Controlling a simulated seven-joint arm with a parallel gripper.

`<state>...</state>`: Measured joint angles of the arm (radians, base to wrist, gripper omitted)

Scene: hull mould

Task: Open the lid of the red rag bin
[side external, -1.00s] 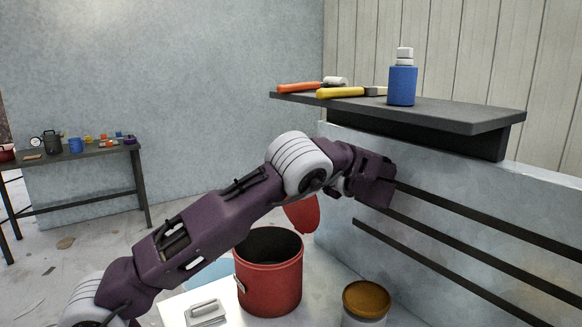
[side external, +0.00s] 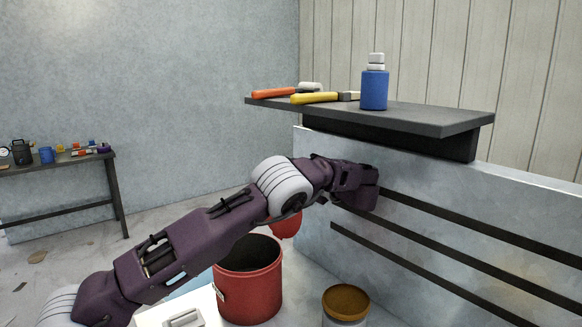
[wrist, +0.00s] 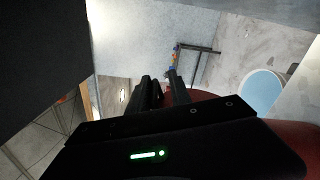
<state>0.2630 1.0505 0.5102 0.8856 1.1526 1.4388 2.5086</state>
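The red rag bin (side external: 250,292) stands on the light bench top in the side view, its dark mouth showing. Its red lid (side external: 286,224) stands raised behind the right part of the rim, partly hidden by my arm. My gripper's body is up at the right of the lid, by the grey panel; its fingertips are hidden there. In the wrist view, the dark fingers of my gripper (wrist: 163,90) show at the centre, with a red surface just beyond and beside them. I cannot tell whether they touch it or how far apart they are.
A jar with a brown lid (side external: 346,302) stands right of the bin, and a pale handled object (side external: 184,318) lies left. A grey panel with dark slots (side external: 450,225) stands close to my gripper. Above it, a dark shelf (side external: 420,114) holds a blue bottle (side external: 374,90) and tools.

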